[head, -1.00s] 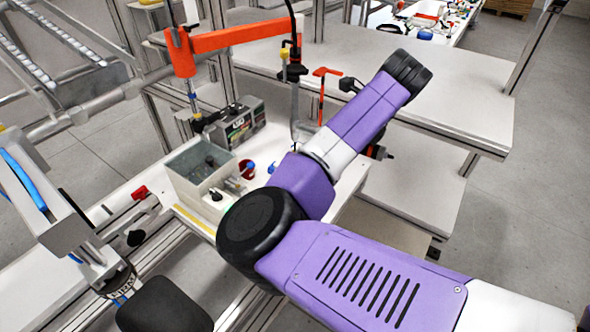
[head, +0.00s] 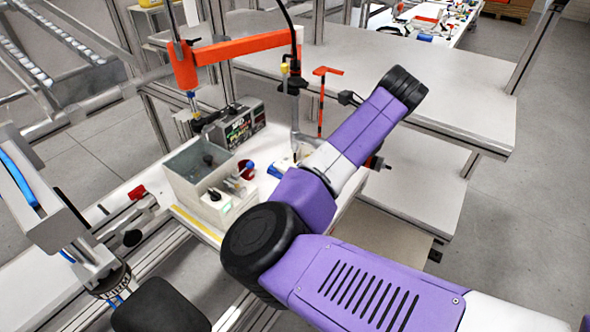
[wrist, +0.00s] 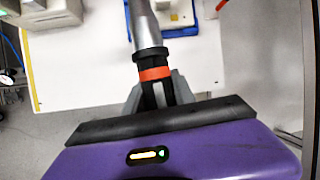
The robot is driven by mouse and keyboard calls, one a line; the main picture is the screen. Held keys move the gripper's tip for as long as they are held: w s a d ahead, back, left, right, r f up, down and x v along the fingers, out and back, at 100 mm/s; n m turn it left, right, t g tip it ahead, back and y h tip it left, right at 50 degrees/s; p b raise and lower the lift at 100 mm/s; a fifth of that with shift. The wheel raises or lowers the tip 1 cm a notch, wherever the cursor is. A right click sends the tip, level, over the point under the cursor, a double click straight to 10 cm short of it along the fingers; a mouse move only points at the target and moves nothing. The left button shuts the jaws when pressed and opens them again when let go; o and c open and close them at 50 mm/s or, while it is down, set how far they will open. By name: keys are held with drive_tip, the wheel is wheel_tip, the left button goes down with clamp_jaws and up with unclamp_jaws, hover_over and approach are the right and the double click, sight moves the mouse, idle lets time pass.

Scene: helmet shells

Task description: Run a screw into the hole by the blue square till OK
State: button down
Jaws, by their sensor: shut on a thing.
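In the wrist view my gripper (wrist: 155,97) is shut around the black part of a screwdriver with an orange ring (wrist: 154,74). Its grey body (wrist: 145,22) runs on toward the top edge, over a blue-edged fixture (wrist: 180,33) with a pale part on it. The driver's far end is out of frame. In the head view the fixture (head: 280,167) shows partly beside my purple arm, which hides my gripper. A dark, thin tip stands above it. I cannot make out the screw, the hole, the blue square or an OK reading.
An orange support arm (head: 243,48) reaches over the bench with a black cable. A red-topped post (head: 321,100) stands behind.

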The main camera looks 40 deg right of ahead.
drive_tip(key=shift+f+b, duration=0.3)
drive_tip(key=shift+f, duration=1.45)
idle(2.5)
wheel_tip(320, 180, up, 6)
drive_tip(key=p, duration=0.5)
drive_tip(key=shift+r+p, duration=0.1)
drive_tip(key=shift+p, duration=0.25)
